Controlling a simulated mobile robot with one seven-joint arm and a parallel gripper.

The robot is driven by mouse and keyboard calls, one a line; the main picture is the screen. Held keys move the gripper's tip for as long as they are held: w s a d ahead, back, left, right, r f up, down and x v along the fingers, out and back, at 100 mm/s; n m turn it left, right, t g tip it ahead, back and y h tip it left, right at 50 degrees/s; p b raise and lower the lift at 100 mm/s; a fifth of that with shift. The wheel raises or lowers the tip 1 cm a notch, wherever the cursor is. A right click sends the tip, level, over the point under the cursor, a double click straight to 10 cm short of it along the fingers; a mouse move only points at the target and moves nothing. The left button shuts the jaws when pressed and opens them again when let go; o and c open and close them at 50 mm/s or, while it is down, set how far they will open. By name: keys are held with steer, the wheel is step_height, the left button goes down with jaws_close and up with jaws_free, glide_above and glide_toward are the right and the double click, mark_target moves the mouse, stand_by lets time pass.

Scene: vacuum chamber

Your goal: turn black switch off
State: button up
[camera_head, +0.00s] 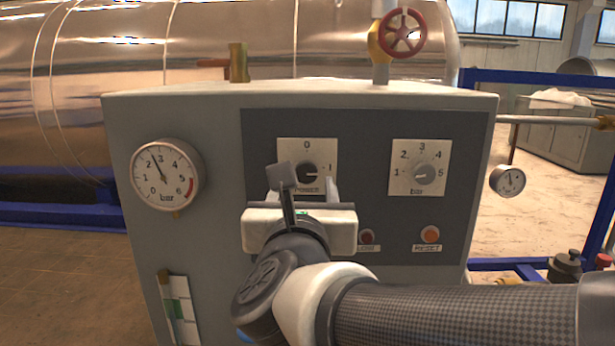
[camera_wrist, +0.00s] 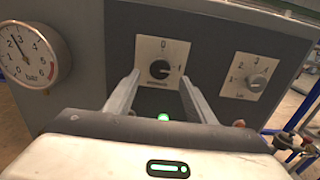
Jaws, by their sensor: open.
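The black switch (camera_head: 307,173) is a round knob on a white plate marked 0 and 1, on the dark panel of a grey control box. In the wrist view the black switch (camera_wrist: 160,69) shows between my fingers, its pointer turned to the right toward the 1. My gripper (camera_head: 303,186) is in front of the plate, low over its lower part. In the wrist view my gripper (camera_wrist: 157,85) is open, one finger on each side of the knob. I cannot tell whether the fingers touch the panel. Nothing is held.
A grey bar knob (camera_head: 424,174) on its own plate is to the right. A red button (camera_head: 367,237) and an orange button (camera_head: 430,234) are below. A pressure gauge (camera_head: 167,174) is at the left. A red valve wheel (camera_head: 403,33) stands above the box.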

mark_target(306, 175)
steer(key=w, duration=0.5)
steer(key=shift+w+d, duration=0.1)
steer(key=shift+w, duration=0.1)
steer(key=c, duration=1)
